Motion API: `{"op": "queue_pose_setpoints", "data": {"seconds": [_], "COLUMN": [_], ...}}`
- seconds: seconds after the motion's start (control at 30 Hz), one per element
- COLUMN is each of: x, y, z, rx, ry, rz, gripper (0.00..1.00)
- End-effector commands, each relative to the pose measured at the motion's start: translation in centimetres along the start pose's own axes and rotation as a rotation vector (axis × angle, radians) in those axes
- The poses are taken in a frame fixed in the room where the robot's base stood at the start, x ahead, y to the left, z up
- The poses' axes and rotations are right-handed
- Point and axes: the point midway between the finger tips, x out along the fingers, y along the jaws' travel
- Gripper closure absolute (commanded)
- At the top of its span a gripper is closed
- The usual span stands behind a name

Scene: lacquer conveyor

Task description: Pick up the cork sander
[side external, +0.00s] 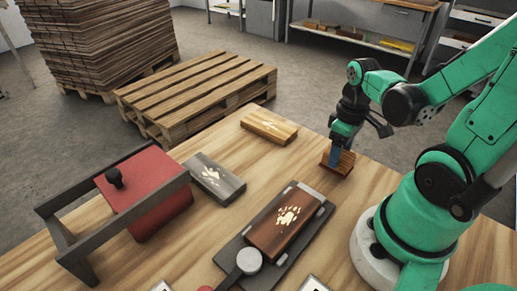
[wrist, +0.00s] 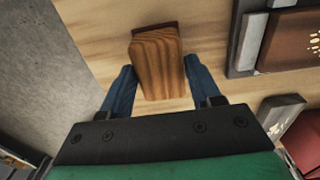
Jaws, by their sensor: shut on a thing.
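The sander (side external: 338,163) is a small brown wood-grained block with a darker bottom layer. It is at the table's far right edge in the side view. In the wrist view the sander (wrist: 157,65) stands between the two blue fingers of my gripper (wrist: 160,75). In the side view my gripper (side external: 336,154) points down and is shut on the block's sides. I cannot tell whether the block rests on the table or hangs just above it.
A dark brown patterned board (side external: 284,223) lies in a black fixture (side external: 236,249) in the middle of the wooden table (side external: 232,206). A grey patterned block (side external: 214,178) and a light wood block (side external: 269,126) lie farther left. A red box (side external: 150,192) with a dark frame stands at left.

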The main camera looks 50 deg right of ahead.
Motion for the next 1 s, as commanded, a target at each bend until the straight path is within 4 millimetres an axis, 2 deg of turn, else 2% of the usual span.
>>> {"op": "queue_pose_setpoints", "data": {"seconds": [0.37, 0.8, 1.0], "x": [-5.9, -14.8, -17.2], "y": [-0.1, 0.0, 0.0], "z": [0.1, 0.1, 0.1], "rx": [0.000, 0.000, 0.000], "ry": [0.000, 0.000, 0.000], "rz": [0.000, 0.000, 0.000], "gripper": [0.97, 0.97, 0.97]}}
